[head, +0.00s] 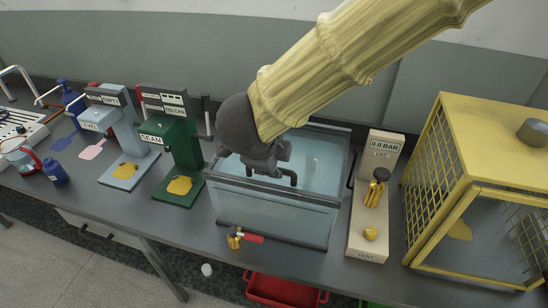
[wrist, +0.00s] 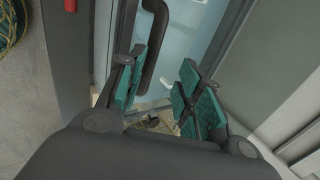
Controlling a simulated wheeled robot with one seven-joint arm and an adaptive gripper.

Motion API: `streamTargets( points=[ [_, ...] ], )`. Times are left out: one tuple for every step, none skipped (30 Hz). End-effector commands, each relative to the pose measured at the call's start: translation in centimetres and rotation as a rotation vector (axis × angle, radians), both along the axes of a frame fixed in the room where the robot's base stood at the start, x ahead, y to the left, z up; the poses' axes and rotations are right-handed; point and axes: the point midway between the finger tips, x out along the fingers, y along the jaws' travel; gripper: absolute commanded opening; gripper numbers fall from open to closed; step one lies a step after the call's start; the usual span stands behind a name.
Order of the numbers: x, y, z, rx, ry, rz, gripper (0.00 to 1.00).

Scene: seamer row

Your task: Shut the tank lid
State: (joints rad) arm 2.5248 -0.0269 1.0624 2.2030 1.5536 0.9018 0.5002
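The tank (head: 270,214) is a clear box with a dark rim on the bench. Its clear lid (head: 318,157) shows as a pale blue panel with a dark edge, partly hidden by my arm; I cannot tell its exact angle. In the wrist view the lid (wrist: 186,42) fills the upper middle, with a black curved handle (wrist: 152,48) on it. My gripper (head: 278,160) is over the tank. In the wrist view my gripper (wrist: 160,97) is open, its teal-padded fingers apart. The handle lies ahead of them, close to the left finger; contact is unclear.
A beige gauge post (head: 367,227) and a yellow mesh cage (head: 437,160) stand right of the tank. A green seamer (head: 178,142) stands left. A brass fitting with a red part (head: 236,238) is at the tank's front. A red bin (head: 283,291) is below.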

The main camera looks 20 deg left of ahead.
Motion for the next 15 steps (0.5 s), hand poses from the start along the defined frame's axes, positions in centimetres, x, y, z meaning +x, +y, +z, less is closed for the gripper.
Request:
streamTargets(
  points=[
    [0.0,0.0,0.0,0.000,0.000,0.000,0.35],
    [0.0,0.0,0.0,0.000,0.000,0.000,0.35],
    [0.0,0.0,0.0,0.001,0.000,-0.001,0.35],
    [0.0,-0.1,0.1,0.001,0.000,-0.001,0.35],
    [0.0,-0.1,0.1,0.001,0.000,-0.001,0.35],
    [-0.1,-0.1,0.3,0.001,0.000,-0.001,0.35],
    [-0.2,-0.1,0.4,0.001,-0.001,-0.001,0.35],
    [-0.3,-0.1,0.6,0.000,-0.001,0.000,0.35],
    [-0.6,-0.1,1.0,0.000,-0.001,0.000,0.35],
    [-0.8,-0.1,1.3,0.001,-0.002,-0.001,0.35],
    [-1.0,-0.1,1.7,0.001,-0.002,-0.001,0.35],
    [-1.4,-0.2,2.2,0.002,-0.003,0.000,0.35],
    [-1.6,-0.2,2.7,0.002,-0.003,0.000,0.35],
    [-1.9,-0.2,3.1,0.002,-0.002,0.000,0.35],
    [-2.4,-0.2,3.7,0.002,-0.002,0.001,0.35]
  ],
)
